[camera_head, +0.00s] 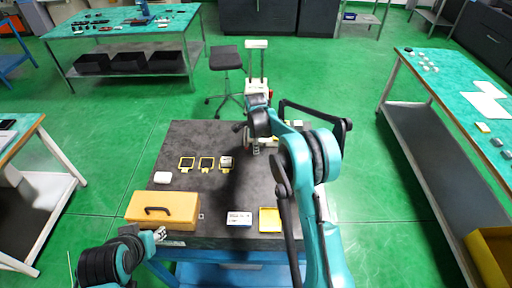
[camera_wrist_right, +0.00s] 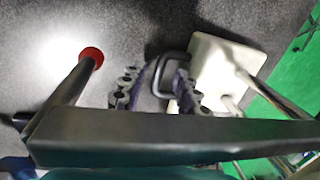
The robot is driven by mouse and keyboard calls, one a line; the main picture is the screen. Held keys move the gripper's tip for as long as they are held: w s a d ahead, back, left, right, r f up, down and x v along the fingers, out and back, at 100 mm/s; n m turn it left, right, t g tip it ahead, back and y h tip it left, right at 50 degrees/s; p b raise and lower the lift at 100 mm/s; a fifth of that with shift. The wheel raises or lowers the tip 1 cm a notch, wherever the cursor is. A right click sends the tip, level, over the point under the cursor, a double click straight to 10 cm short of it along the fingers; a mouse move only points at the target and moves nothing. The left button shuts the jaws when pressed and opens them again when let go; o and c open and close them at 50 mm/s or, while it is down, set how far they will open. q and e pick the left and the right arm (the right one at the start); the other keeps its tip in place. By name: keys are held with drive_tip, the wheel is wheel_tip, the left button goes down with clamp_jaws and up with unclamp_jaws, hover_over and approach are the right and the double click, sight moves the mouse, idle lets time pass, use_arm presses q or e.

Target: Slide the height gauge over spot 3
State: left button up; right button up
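The height gauge (camera_head: 257,44) stands upright at the table's far side, with a pale top bar and twin columns. My right arm hides much of its lower part. In the right wrist view its white base (camera_wrist_right: 212,72) carries a dark loop handle (camera_wrist_right: 157,72). My right gripper (camera_wrist_right: 155,91) has its fingers apart on either side of one handle bar, with a gap showing; in the head view it (camera_head: 256,147) is low by the gauge. Three yellow-framed spots (camera_head: 206,163) lie left of it; their numbers are unreadable. My left gripper (camera_head: 160,234) is by the near-left table edge, its opening unclear.
The dark table (camera_head: 180,213) holds a yellow case (camera_head: 163,207), a white block (camera_head: 162,178), a white box (camera_head: 239,218) and a yellow tray (camera_head: 270,220). More small yellowish items (camera_head: 298,123) lie behind my right arm. Table surface between spots and front boxes is clear.

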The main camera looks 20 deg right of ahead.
drive_tip(key=shift+f, duration=0.45)
clamp_jaws()
drive_tip(key=a, duration=0.2)
drive_tip(key=w+a, duration=0.1)
drive_tip(key=a, duration=0.2)
drive_tip(key=w+a, duration=0.1)
drive_tip(key=a, duration=0.2)
drive_tip(key=shift+w+a, duration=0.2)
drive_tip(key=shift+w, duration=0.05)
drive_tip(key=shift+d, duration=0.1)
unclamp_jaws()
drive_tip(key=shift+r, duration=0.1)
wheel_tip(320, 180, up, 12)
drive_tip(key=s, duration=0.2)
drive_tip(key=shift+a, duration=0.2)
